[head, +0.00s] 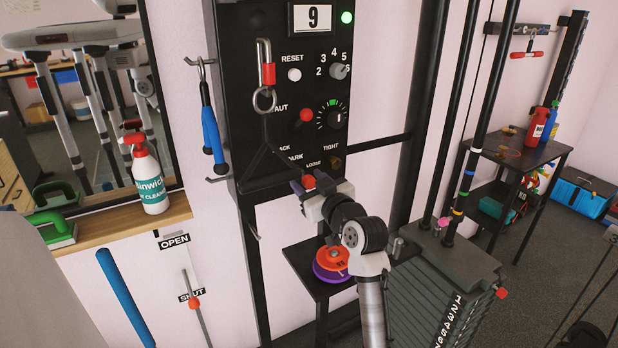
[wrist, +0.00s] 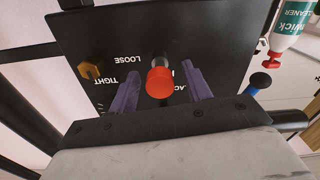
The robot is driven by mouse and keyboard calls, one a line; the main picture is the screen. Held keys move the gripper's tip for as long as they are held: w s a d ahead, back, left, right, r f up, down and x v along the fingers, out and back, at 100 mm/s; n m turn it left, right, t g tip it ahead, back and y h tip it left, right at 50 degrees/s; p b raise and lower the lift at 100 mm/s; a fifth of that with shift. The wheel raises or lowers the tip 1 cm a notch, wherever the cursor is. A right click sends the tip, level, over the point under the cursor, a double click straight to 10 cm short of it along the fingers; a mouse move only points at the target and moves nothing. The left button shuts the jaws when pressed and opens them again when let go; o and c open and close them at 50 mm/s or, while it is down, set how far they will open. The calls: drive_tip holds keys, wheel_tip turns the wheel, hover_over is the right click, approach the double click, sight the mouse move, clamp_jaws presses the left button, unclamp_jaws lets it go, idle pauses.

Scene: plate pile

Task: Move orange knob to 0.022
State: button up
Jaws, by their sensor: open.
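My gripper (head: 309,186) is open in front of the lower part of the black panel (head: 232,62). In the wrist view, the two purple fingers of my gripper (wrist: 160,88) stand on either side of a red-capped knob (wrist: 159,83) on a grey stem. That knob (head: 308,182) shows between the fingertips in the head view. A small orange-brown knob (wrist: 92,71) sits beside the LOOSE and TIGHT labels; it also shows in the head view (head: 336,162). An orange-red knob (head: 194,303) is on the rod by the SHUT label. Which one is the orange knob is unclear.
Another red knob (head: 306,115) and a dial (head: 331,117) are higher on the panel. A blue-handled tool (head: 212,135) hangs at its left. Below my gripper, a small black table (head: 301,262) holds orange and purple discs (head: 332,264). A weight stack (head: 440,290) stands at the right.

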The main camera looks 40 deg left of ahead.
drive_tip(key=shift+a, duration=0.2)
drive_tip(key=shift+c, duration=0.2)
clamp_jaws()
drive_tip(key=shift+w+a, duration=0.1)
drive_tip(key=shift+b+x, duration=0.4)
drive_tip(key=shift+x, duration=0.8)
drive_tip(key=shift+r, duration=0.1)
drive_tip(key=shift+o, duration=0.2)
unclamp_jaws()
